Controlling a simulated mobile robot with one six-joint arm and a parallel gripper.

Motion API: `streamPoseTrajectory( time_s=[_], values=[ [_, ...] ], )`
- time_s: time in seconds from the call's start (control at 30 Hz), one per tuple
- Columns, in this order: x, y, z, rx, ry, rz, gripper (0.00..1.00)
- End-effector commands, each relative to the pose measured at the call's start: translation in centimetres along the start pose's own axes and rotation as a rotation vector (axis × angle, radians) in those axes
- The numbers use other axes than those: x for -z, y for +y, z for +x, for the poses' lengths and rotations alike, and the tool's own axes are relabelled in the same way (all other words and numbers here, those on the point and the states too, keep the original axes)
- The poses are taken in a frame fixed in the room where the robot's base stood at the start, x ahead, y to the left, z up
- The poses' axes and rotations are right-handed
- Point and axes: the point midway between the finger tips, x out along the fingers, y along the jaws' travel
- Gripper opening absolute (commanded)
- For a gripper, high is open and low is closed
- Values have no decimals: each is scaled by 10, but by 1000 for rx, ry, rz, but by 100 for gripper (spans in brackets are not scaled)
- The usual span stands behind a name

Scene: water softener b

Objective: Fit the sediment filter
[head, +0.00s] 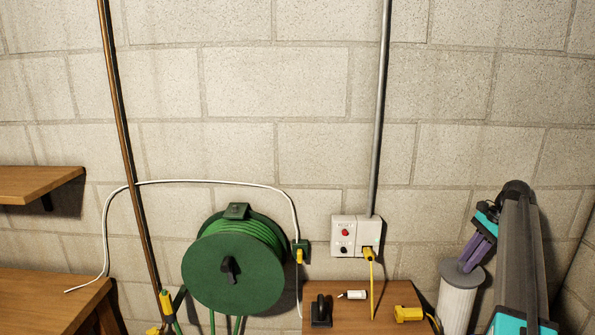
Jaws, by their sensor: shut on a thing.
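A white pleated cylinder with a grey round cap, which looks like the sediment filter (458,310), is upright at the lower right of the head view. Its lower end is cut off by the picture's bottom edge. My gripper (468,261) has purple fingers and comes down tilted from the upper right. It is shut on the top of the filter at the grey cap. The exact finger contact is too small to see well. No filter housing shows in this view.
A green hose reel (230,262) hangs left of centre. A wooden surface (345,315) right of it bears a dark tool, a small white item and a yellow item (408,313). A socket box (348,236) with a yellow plug is on the block wall. A copper pipe (119,120) runs down left.

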Motion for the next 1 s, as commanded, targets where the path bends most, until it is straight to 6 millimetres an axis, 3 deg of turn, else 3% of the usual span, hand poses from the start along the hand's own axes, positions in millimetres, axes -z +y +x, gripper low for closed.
streamPoseTrajectory(
  time_s=[0.27,0.47,1.0],
  values=[
    [2,1,-5,5,-1,10,0],
    [13,8,-30,35,-3,78,0],
    [75,62,-167,220,-23,495,0]
  ],
)
